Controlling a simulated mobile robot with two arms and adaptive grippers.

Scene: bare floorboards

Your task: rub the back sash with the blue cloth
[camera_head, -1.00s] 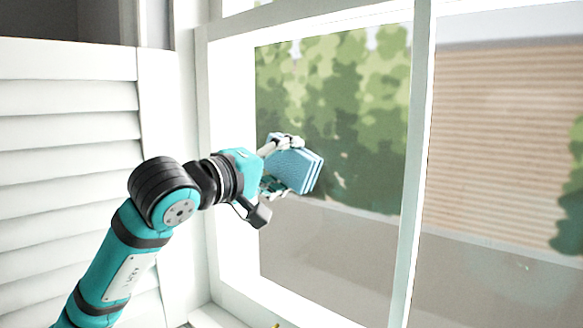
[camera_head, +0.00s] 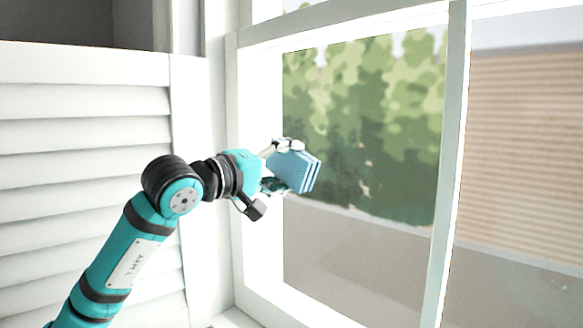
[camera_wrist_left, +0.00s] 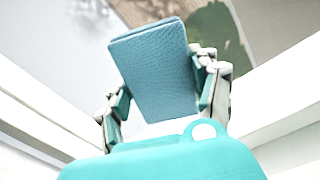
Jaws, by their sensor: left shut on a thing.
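The blue cloth (camera_head: 296,170) is folded into a flat pad. My left gripper (camera_head: 281,167) is shut on it and holds it up in front of the window pane. In the left wrist view the cloth (camera_wrist_left: 157,72) sits between the two fingers of my left gripper (camera_wrist_left: 162,88). The back sash (camera_head: 364,130) is the window glass in a white frame. A dark smudged patch (camera_head: 350,172) shows on the pane to the right of the cloth. I cannot tell whether the cloth touches the glass. My right gripper is not in view.
A white louvred shutter (camera_head: 85,150) stands to the left of the window. A white upright bar (camera_head: 452,150) divides the panes on the right. The white window frame (camera_head: 258,190) runs close behind my left wrist.

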